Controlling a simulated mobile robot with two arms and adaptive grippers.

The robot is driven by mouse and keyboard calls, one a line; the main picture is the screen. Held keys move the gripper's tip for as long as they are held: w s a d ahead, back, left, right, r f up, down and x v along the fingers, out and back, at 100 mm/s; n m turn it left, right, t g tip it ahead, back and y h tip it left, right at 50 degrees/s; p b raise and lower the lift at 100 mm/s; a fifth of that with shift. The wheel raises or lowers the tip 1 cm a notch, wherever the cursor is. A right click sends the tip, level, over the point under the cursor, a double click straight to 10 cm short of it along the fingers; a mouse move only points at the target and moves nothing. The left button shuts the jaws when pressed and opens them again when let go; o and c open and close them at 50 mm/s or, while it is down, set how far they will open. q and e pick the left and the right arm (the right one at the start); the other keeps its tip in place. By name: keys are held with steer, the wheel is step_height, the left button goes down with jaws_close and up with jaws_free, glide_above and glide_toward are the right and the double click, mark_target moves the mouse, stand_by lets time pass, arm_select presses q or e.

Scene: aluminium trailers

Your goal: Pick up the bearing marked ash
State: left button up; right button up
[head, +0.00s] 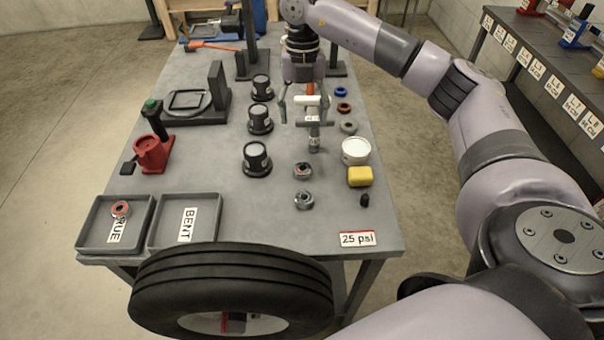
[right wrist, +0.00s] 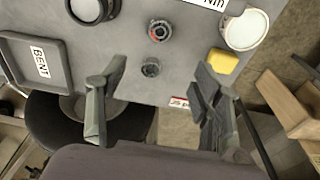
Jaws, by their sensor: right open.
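Two metal bearings sit on the grey bench. The nearer one (head: 304,200) looks plain grey inside, also in the right wrist view (right wrist: 151,67). The farther one (head: 302,170) has a reddish centre in the right wrist view (right wrist: 160,31). A third bearing (head: 120,209), with an orange-red ring, lies in the left tray. No mark reading ash is legible. My right gripper (head: 305,112) is open and empty above the bench, beyond the two bearings in the head view. In the right wrist view its fingers (right wrist: 160,78) are spread apart. My left gripper is not in view.
A tester with a handle (head: 314,140) stands behind the bearings. A white-topped tub (head: 355,151), yellow block (head: 360,176) and small black piece (head: 364,200) stand to the right. Black round pots (head: 257,159) stand left. The BENT tray (head: 211,208) and a tyre (head: 232,285) are at the front.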

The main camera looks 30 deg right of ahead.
step_height(320, 180, down, 4)
steer(key=p, duration=0.2)
glide_above(302, 168)
steer(key=f, duration=0.6)
steer(key=shift+d, duration=0.2)
steer(key=shift+f, duration=0.25)
steer(key=shift+f+p, duration=0.5)
steer(key=shift+f, duration=0.05)
step_height(302, 168, down, 4)
steer(key=shift+a+f+p, duration=0.1)
steer(key=shift+f+p, duration=0.1)
steer(key=shift+p, duration=0.45)
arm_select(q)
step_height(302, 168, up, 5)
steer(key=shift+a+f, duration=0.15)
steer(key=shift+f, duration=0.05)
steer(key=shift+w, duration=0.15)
arm_select(e)
steer(key=c, duration=1.3)
steer(key=shift+r, duration=0.1)
